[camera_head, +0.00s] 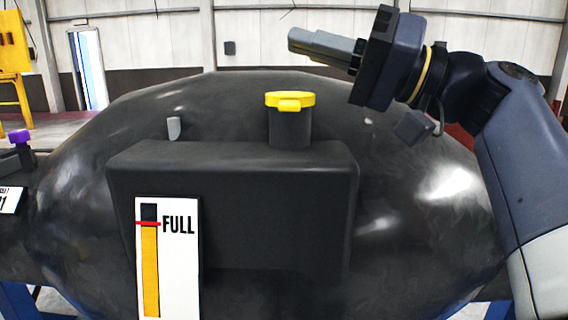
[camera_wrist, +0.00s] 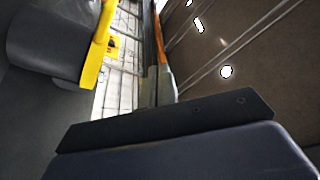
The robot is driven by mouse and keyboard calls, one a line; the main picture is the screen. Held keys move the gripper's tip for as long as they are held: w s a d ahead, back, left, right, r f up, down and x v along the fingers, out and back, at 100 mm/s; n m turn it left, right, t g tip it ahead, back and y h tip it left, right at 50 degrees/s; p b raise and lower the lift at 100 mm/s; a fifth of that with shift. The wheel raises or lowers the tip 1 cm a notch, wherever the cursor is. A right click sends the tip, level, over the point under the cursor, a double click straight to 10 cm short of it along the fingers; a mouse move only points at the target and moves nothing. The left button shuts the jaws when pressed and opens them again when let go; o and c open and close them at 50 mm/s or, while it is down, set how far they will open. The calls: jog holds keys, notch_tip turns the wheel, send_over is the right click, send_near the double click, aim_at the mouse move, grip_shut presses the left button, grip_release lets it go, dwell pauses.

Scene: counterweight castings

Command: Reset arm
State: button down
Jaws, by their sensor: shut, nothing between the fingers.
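My gripper (camera_head: 300,41) is raised at the upper right of the head view, pointing left, with its fingers together and nothing between them. In the wrist view its dark body (camera_wrist: 170,125) fills the lower part. My arm comes in from the right edge and is bent at the wrist. The gripper is above and to the right of a yellow-capped filler neck (camera_head: 290,118), apart from it. The yellow cap (camera_head: 290,99) sits on the neck, and a yellow edge also shows in the wrist view (camera_wrist: 97,48).
A large dark rounded casting (camera_head: 420,220) fills the middle, with a black box (camera_head: 235,190) on its front. A gauge marked FULL (camera_head: 168,285) is on the box. A small grey tab (camera_head: 174,128) stands behind it. A purple-capped part (camera_head: 20,137) is at the left edge. Air around the gripper is clear.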

jog(key=shift+w+r+m+t+h+p, duration=0.15)
jog(key=shift+w+r+m+h+p, duration=0.2)
jog(key=shift+m+p, duration=0.7)
jog(key=shift+w+r+m+t+h+p, duration=0.15)
jog(key=shift+w+r+m+p, duration=0.35)
jog(key=shift+p, duration=1)
jog(key=shift+w+r+m+t+h+p, duration=0.25)
jog(key=shift+w+m+p, duration=0.3)
jog(key=shift+m+p, duration=0.55)
jog(key=w+m+p, duration=0.1)
jog(key=m+p, duration=0.1)
jog(key=p, duration=0.2)
jog(key=shift+w+d+h, duration=0.1)
jog(key=shift+w+h, duration=0.25)
jog(key=shift+m, duration=0.25)
jog(key=shift+p, duration=0.5)
